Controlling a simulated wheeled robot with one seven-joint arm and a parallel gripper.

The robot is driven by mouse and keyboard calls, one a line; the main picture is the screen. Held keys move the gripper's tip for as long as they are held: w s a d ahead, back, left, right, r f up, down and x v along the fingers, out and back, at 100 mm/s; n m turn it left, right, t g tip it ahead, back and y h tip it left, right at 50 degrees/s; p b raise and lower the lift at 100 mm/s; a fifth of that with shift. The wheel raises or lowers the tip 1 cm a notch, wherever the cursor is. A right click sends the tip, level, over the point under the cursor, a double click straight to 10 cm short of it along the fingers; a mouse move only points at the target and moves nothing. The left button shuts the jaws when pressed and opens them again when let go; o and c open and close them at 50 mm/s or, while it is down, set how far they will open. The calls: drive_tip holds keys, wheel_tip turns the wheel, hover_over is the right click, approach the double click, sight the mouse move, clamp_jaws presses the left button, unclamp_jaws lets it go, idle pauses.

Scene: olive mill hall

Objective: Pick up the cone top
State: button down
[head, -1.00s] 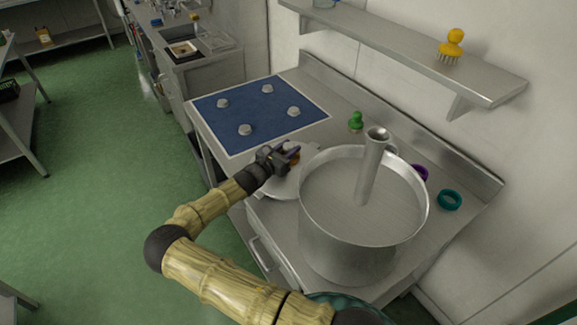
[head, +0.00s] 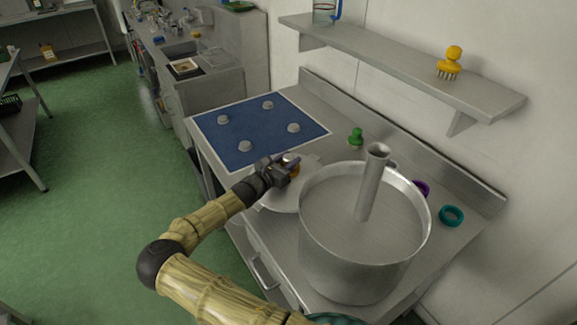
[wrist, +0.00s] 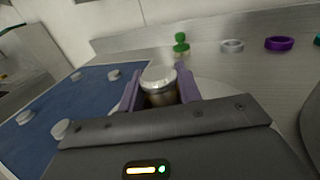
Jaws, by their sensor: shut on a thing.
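My gripper (head: 287,167) is over the pale round plate beside the large steel pot. In the wrist view its two purple fingers (wrist: 158,88) are shut on the cone top (wrist: 159,82), a small round piece with a pale metallic top and a brownish side. In the head view the cone top (head: 291,159) shows only as an orange-brown bit, mostly hidden by the fingers. The round plate (head: 280,201) lies on the steel bench below. I cannot tell the exact gap between the piece and the plate.
The steel pot (head: 345,262) with an upright tube (head: 370,185) stands close to the right. A blue mat (head: 262,127) with several grey knobs lies to the left. A green piece (head: 356,138), a purple ring (head: 421,189) and a teal ring (head: 451,216) are behind.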

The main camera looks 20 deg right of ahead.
drive_tip(key=shift+r, duration=0.9)
drive_tip(key=b+v, duration=0.3)
drive_tip(key=v, duration=1.5)
drive_tip(key=shift+w, duration=0.15)
